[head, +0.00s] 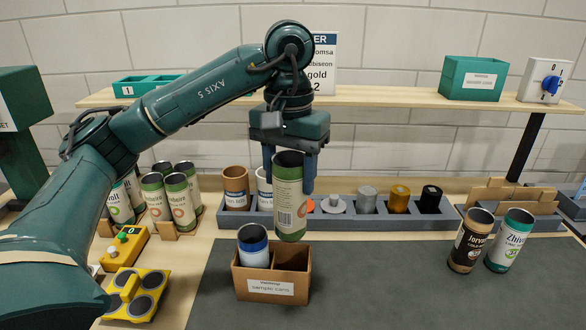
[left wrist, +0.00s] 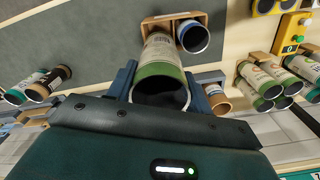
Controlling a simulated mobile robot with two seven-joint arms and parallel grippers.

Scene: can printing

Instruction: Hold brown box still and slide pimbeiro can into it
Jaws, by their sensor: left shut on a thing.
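The brown box (head: 271,291) labelled sample cans stands on the dark mat in the head view. Its left compartment holds a blue-and-white can (head: 253,246). Its right compartment (head: 292,258) looks empty. My left gripper (head: 289,180) points down and is shut on a green-and-cream can (head: 290,210), held upright with its lower end just above the right compartment; its name is not readable. In the left wrist view the can (left wrist: 160,70) sits between the fingers, and the box (left wrist: 183,22) is beyond it. My right gripper is not seen, and nothing holds the box.
A grey rack (head: 335,224) with cups and coloured pieces runs behind the box. Several green-topped cans (head: 180,200) stand at left. A brown can (head: 470,240) and a teal-and-white can (head: 510,240) stand at right. A yellow holder (head: 135,293) is at front left. The mat (head: 390,285) right of the box is clear.

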